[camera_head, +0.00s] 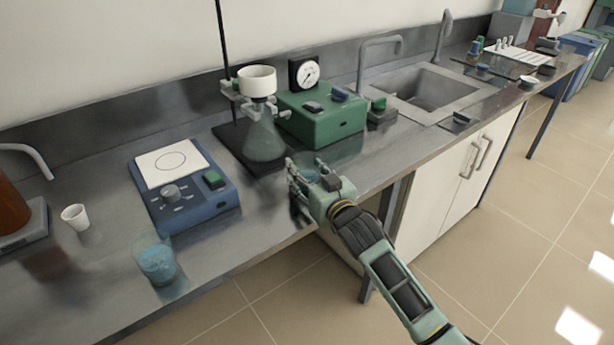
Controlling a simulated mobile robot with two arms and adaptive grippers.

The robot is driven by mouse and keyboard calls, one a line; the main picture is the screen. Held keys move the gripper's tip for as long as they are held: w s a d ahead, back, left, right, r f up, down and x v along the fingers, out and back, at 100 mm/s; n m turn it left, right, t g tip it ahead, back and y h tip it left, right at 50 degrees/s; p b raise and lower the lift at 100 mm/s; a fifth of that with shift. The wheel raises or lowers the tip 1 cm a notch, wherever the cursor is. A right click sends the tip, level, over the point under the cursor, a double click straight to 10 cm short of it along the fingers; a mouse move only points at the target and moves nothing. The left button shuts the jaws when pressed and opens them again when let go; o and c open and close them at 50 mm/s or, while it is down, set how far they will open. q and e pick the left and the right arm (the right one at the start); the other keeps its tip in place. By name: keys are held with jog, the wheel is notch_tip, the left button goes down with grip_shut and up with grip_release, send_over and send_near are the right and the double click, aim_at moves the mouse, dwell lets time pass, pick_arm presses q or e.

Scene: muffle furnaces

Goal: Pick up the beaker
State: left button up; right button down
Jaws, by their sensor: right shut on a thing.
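My right gripper (305,177) reaches in from the lower right over the front part of the steel bench. It is shut on a small clear glass thing that looks like a beaker (327,177), mostly hidden by the fingers and hand. Whether it touches the bench I cannot tell. Another beaker (157,264) with blue contents stands at the bench's front left, well apart from the gripper. My left gripper is not in view.
A conical flask with a white funnel (257,82) stands close behind the gripper, with a green gauge box (322,119) to its right. A blue hotplate stirrer (183,185) and a white cup (75,216) are left. A sink (428,90) lies farther right.

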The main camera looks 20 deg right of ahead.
aim_at(307, 157)
jog(key=shift+r, duration=0.15)
jog(key=shift+r+p, duration=0.45)
jog(key=shift+p, duration=0.15)
notch_tip(307, 157, up, 3)
jog(key=p, duration=0.3)
jog(key=shift+r, duration=0.15)
jog(key=w+d+r+p, duration=0.3)
jog(key=d+r+p, duration=0.3)
jog(key=d, duration=0.5)
jog(key=shift+w+d+r, duration=0.15)
jog(key=shift+w+r, duration=0.05)
jog(key=shift+r, duration=0.05)
